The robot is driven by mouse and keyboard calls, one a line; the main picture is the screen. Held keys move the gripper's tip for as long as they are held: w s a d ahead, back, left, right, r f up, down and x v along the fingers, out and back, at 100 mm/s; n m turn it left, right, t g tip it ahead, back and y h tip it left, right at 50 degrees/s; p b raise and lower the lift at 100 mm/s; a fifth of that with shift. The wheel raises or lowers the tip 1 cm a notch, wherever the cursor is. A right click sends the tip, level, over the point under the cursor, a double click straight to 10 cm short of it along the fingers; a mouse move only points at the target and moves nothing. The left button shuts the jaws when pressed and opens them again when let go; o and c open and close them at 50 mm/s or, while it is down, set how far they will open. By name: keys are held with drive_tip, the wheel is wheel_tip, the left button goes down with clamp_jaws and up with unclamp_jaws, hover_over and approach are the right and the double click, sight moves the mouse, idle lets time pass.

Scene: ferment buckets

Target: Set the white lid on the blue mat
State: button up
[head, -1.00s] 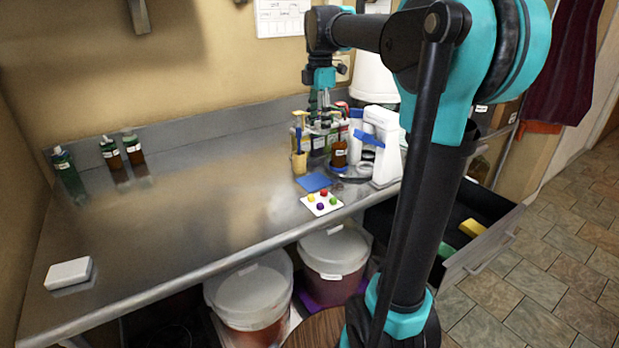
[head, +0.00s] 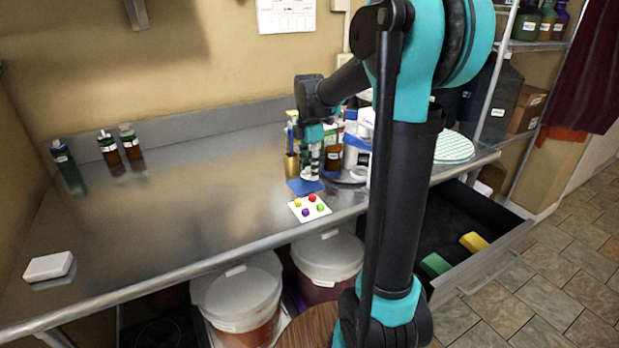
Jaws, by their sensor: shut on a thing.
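My gripper (head: 311,176) points down just above the blue mat (head: 300,188), near its back edge. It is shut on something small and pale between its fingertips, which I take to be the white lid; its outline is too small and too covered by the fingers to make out. I cannot tell whether it touches the mat. The visible part of the mat is bare and lies flat on the steel counter.
A white card with colored pieces (head: 309,208) lies in front of the mat. A gold cup (head: 292,166) and brown bottles (head: 333,158) crowd behind and beside it. An open drawer (head: 480,255) juts out at right. The counter's left (head: 190,205) is mostly clear.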

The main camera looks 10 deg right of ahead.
sight(310, 173)
drive_tip(key=shift+f, duration=1.8)
drive_tip(key=shift+f, duration=0.15)
drive_tip(key=o, duration=0.9)
drive_tip(key=shift+o, duration=0.2)
wheel_tip(310, 173, up, 12)
drive_tip(key=shift+r, duration=0.15)
